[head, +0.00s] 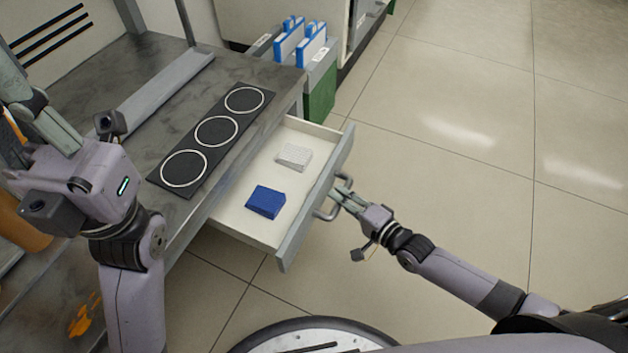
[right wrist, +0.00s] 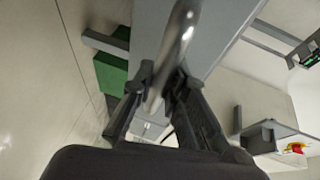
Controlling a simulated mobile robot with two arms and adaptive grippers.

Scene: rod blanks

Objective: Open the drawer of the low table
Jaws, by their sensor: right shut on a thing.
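The drawer (head: 240,222) of the low table (head: 225,68) is pulled out, and its inside shows. A blue block (head: 266,201) and a white ribbed block (head: 294,157) lie in it. My right gripper (head: 342,196) is at the drawer's front and is shut on the metal bar handle (head: 330,210). In the right wrist view the handle (right wrist: 178,45) passes between the two fingers (right wrist: 160,95). My left gripper (head: 30,135) is raised over the left part of the table, away from the drawer; its fingertips are not clear.
A black mat with three white rings (head: 213,132) lies on the tabletop beside a long grey channel (head: 160,92). Blue-and-white folders (head: 301,44) and a green bin (head: 320,92) stand beyond the drawer. The tiled floor (head: 470,150) to the right is clear.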

